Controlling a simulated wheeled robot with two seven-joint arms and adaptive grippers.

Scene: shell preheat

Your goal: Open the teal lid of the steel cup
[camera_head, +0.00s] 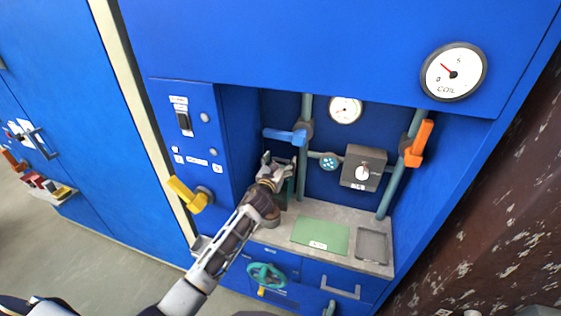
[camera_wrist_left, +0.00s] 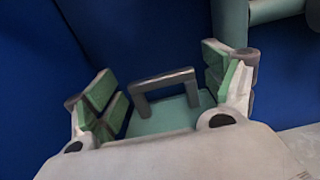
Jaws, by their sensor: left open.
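In the left wrist view, the teal lid (camera_wrist_left: 165,118) shows between the fingers of my left gripper (camera_wrist_left: 165,95). A grey loop handle (camera_wrist_left: 163,80) stands on the lid, between the two open fingers with their green pads. I cannot tell whether a pad touches the handle. In the head view, my left gripper (camera_head: 277,165) is over the left part of the recessed worktop. My arm and gripper hide most of the lid and the steel cup there. My right gripper is not in view.
The grey worktop (camera_head: 285,243) bears a green mat (camera_head: 320,236) and a grey tray (camera_head: 372,245) to the right. A blue valve handle (camera_head: 285,136) and pipes stand close behind the gripper. A yellow lever (camera_head: 186,193) juts out at left, an orange handle (camera_head: 419,143) at right.

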